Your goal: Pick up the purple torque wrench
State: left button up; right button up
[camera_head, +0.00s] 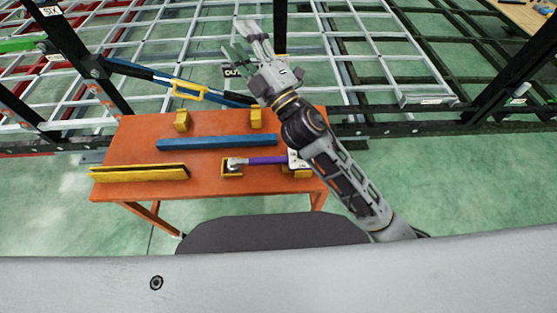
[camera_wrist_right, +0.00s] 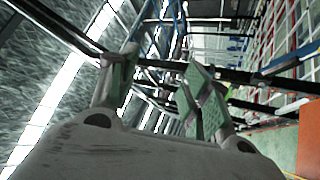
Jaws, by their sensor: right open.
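The purple torque wrench (camera_head: 266,160) lies across the orange table (camera_head: 120,150), its grey head at the left on a small yellow block (camera_head: 232,174). Its right end is partly hidden near my right forearm and a white label. My right gripper (camera_head: 243,38) is raised beyond the table's far side, well away from the wrench. Its fingers are apart and empty, and the right wrist view shows its green-padded fingertips (camera_wrist_right: 158,82) spread with nothing between them. The wrench is not visible in the right wrist view. My left gripper does not show.
A blue bar (camera_head: 203,142) and a yellow channel piece (camera_head: 140,173) lie on the table near the wrench. Yellow blocks (camera_head: 182,120) stand along the back. Black posts (camera_head: 80,60) and a white grid (camera_head: 340,40) rise beyond the table.

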jog(key=s+a+r+n+g+y, duration=0.2)
jog(key=s+a+n+g+y, duration=0.9)
jog(key=n+g, duration=0.55)
jog(key=s+a+f+n+g+h, duration=0.3)
jog(key=f+n+h, duration=0.1)
jog(key=f+n, duration=0.15)
jog(key=s+a+f+n+g+h, duration=0.2)
jog(key=s+f+n+g+h, duration=0.1)
jog(key=f+n+h, duration=0.25)
jog(key=w+d+f+n+h, duration=0.2)
jog(key=d+f+h, duration=0.15)
jog(key=f, duration=0.25)
jog(key=w+d+f+n+h, duration=0.1)
jog(key=d+f+n+h, duration=0.25)
jog(key=f, duration=0.25)
jog(key=w+d+f+t+h, duration=0.4)
jog(key=w+d+h, duration=0.4)
jog(key=d, duration=0.5)
jog(key=shift+w+d, duration=0.25)
jog(key=shift+w, duration=0.4)
